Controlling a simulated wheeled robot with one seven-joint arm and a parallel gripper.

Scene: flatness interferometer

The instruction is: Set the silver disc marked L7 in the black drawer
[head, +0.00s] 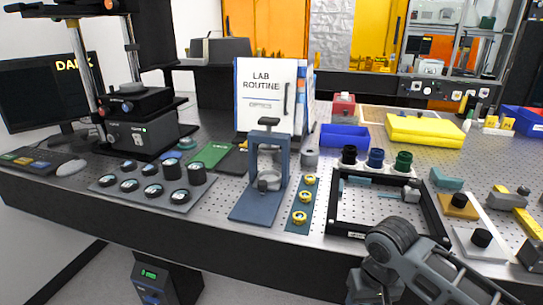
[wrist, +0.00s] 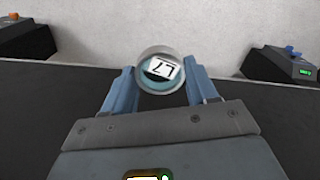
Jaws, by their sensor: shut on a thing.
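My gripper (wrist: 162,82) is shut on the silver disc marked L7 (wrist: 142,67). The disc is a round silver ring with a white label, and it sits between the two blue-grey fingertips in the wrist view. A dark surface lies below it there. In the head view my arm shows at the lower right, but I cannot make out the fingertips or the disc. A black-walled open frame (head: 438,214) lies on the perforated bench beyond my arm, with small pieces inside. I cannot tell whether it is the black drawer; no other drawer is clearly seen.
A blue press-like stand (head: 260,212), a strip with several gold rings (head: 300,217) and a grey plate of dark round parts (head: 182,206) stand to the left. Dark, blue and green cylinders (head: 376,158) stand behind the frame. A white plate (head: 481,253) lies right. Floor boxes (wrist: 284,66) show in the wrist view.

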